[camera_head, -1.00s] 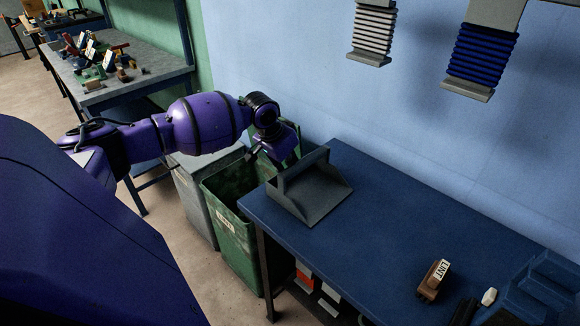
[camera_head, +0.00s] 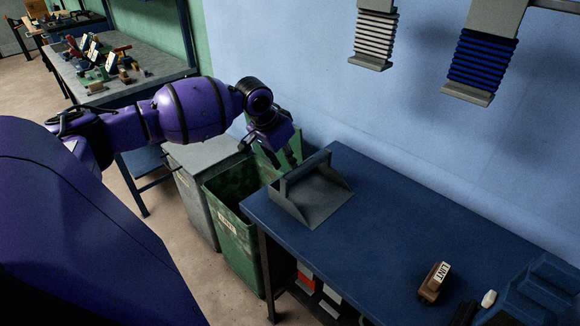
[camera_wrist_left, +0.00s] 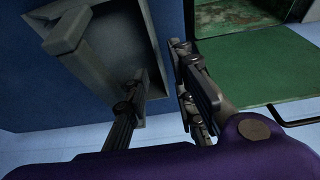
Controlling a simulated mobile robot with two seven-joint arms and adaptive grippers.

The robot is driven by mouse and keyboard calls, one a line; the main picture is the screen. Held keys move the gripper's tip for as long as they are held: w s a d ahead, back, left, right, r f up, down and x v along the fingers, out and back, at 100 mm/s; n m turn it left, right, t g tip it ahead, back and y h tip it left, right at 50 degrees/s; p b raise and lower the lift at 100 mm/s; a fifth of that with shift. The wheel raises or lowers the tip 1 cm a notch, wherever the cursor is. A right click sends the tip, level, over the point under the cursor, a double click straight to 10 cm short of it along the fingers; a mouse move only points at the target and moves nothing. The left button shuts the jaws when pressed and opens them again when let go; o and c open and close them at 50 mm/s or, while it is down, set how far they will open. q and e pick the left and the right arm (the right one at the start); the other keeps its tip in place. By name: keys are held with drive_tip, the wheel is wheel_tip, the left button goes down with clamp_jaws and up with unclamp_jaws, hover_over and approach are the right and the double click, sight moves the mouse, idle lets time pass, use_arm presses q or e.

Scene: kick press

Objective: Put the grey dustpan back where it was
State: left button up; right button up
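The grey dustpan (camera_head: 318,205) rests on the left end of the blue table (camera_head: 390,225), with its raised handle side towards the bin. It also shows at the upper left of the left wrist view (camera_wrist_left: 110,45). My left gripper (camera_head: 284,160) hangs just behind and above the dustpan's left edge, near the green bin. In the left wrist view its two fingers (camera_wrist_left: 158,62) are spread with nothing between them. One finger overlaps the dustpan in that picture; I cannot tell whether it touches. My right gripper is not in view.
An open green bin (camera_head: 238,250) and a grey bin (camera_head: 195,200) stand left of the table. A brush labelled LINT (camera_head: 433,284) and a small white piece (camera_head: 488,298) lie at the table's right. The table's middle is clear.

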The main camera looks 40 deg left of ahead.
use_arm(q)
drive_tip(key=v, duration=0.6)
drive_tip(key=shift+r+p, duration=0.3)
drive_tip(key=shift+p, duration=0.05)
drive_tip(key=shift+s, duration=0.15)
